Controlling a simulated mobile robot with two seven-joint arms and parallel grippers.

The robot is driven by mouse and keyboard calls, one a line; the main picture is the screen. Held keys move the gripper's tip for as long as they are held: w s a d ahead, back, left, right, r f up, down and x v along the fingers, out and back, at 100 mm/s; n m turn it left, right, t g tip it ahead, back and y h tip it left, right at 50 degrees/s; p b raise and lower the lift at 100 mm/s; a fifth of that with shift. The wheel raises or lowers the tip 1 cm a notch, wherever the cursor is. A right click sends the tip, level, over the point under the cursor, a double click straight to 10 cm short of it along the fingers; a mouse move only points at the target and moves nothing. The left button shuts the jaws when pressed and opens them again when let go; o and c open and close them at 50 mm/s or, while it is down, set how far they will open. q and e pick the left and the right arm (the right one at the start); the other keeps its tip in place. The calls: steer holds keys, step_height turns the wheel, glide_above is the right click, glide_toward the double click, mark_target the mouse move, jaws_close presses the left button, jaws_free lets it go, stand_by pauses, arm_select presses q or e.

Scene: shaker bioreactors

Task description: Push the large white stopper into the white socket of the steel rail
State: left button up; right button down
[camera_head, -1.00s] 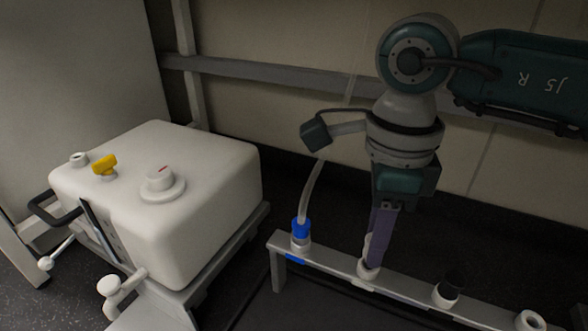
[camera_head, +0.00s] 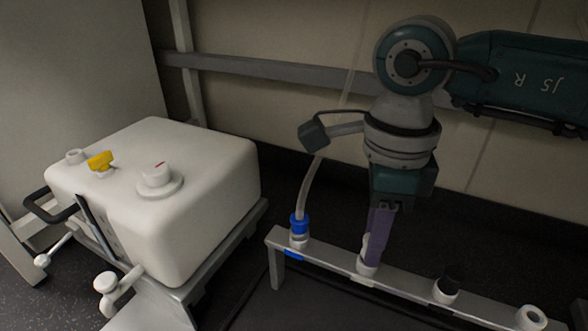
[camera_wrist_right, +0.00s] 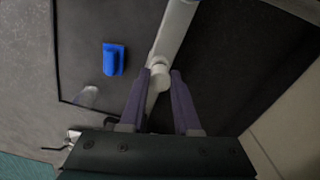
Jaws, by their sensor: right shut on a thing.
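The steel rail (camera_head: 410,285) runs across the lower right of the head view. My right gripper (camera_head: 370,258) points down at one of its white sockets (camera_head: 367,269), the second from the left. The purple fingers are shut on the large white stopper (camera_head: 365,246), seen in part beside them, upright or nearly so at the socket. In the right wrist view the stopper's white round top (camera_wrist_right: 159,74) shows between the fingertips (camera_wrist_right: 161,76), over the rail (camera_wrist_right: 176,28). How deep it sits in the socket is hidden. My left gripper is out of view.
A blue connector with a clear hose (camera_head: 299,226) stands in the rail's left socket. A black plug (camera_head: 449,284) and an empty-looking white socket (camera_head: 531,317) are to the right. A large white container (camera_head: 215,185) with a yellow valve stands at left.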

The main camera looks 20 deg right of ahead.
steer(key=shift+f, duration=0.55)
stand_by(0.4)
steer(key=c, duration=0.5)
jaws_free()
steer(key=shift+c, duration=0.2)
steer(key=shift+r, duration=0.1)
